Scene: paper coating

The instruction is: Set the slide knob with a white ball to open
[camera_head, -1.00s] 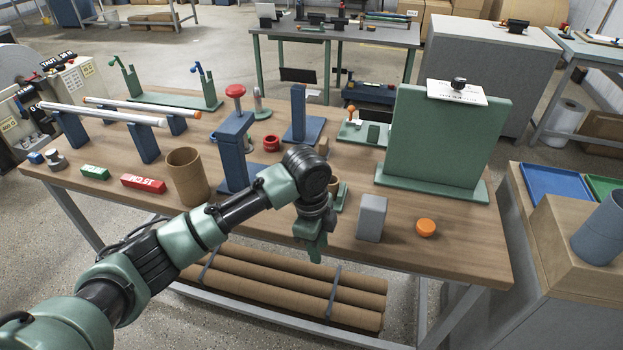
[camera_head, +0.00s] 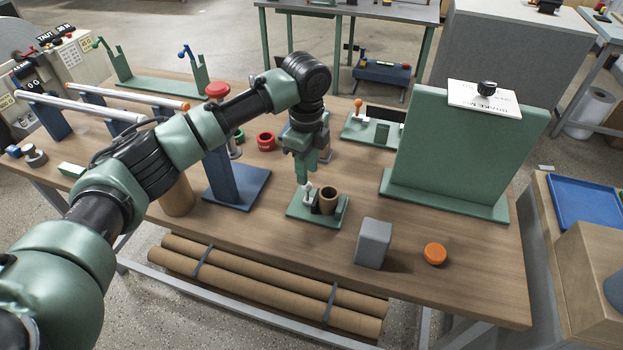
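A small white knob (camera_head: 308,191) stands on a green base plate (camera_head: 297,213) near the front middle of the table, beside a brown cup (camera_head: 328,201). My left gripper (camera_head: 302,180) points straight down, with its fingertips right at or just above the white knob. The fingers hide part of the knob, and I cannot tell whether they touch it or how far apart they are. My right gripper is not in view.
A grey block (camera_head: 373,243) and an orange cap (camera_head: 435,254) stand right of the base. A tall green panel (camera_head: 450,150) stands behind them. An orange-ball lever (camera_head: 357,104) is farther back. A blue stand (camera_head: 236,185) is on the left.

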